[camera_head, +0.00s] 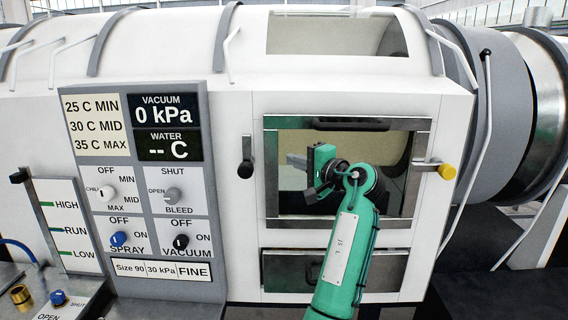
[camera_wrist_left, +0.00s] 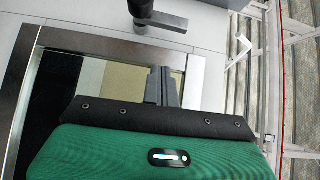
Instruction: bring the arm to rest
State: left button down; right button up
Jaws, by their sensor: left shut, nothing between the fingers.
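My left arm (camera_head: 345,250) rises in green from the bottom of the head view, in front of the framed window door (camera_head: 345,122) of the white machine. Its gripper (camera_head: 294,160) points left, in front of the window pane. In the left wrist view the two dark fingers (camera_wrist_left: 161,87) lie together, shut, with nothing between them. Behind them are the door's metal frame (camera_wrist_left: 190,85) and a black-knobbed lever (camera_wrist_left: 160,20). The gripper hides part of the window. Whether it touches the door I cannot tell. My right gripper is not in view.
Left of the door is a black lever knob (camera_head: 245,169); right of it is a yellow knob (camera_head: 447,172). A control panel (camera_head: 157,260) with dials and displays stands at left. A metal drawer front (camera_head: 285,270) sits below the window. A white bar (camera_head: 484,130) slants at right.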

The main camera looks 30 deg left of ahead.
pick_arm(q)
jog(key=s+d+f+t+h, duration=0.1)
jog(key=s+f+h, duration=0.3)
jog(key=f, duration=0.8)
jog(key=s+d+f+t+h, duration=0.15)
jog(key=s+f, duration=0.35)
jog(key=f, duration=0.6)
jog(key=s+d+f+h, duration=0.1)
jog(key=s+f+h, duration=0.3)
jog(key=f, duration=0.8)
jog(key=s+d+f+g+h, duration=0.1)
jog(key=s+d+f+h, duration=0.25)
jog(key=s, duration=0.55)
jog(key=s+d+f+g+h, duration=0.15)
jog(key=s+d+f, duration=0.25)
jog(key=s, duration=0.5)
jog(key=s+d+f+h, duration=0.3)
jog(key=s+d, duration=0.1)
jog(key=s, duration=0.5)
notch_tip(320, 180, down, 30)
jog(key=g, duration=0.2)
jog(key=s+a+f, duration=0.2)
jog(key=s+f, duration=0.8)
jog(key=s+a+f+g, duration=0.1)
jog(key=s+a+f, duration=0.1)
jog(key=s+f, duration=0.8)
jog(key=shift+f, duration=0.4)
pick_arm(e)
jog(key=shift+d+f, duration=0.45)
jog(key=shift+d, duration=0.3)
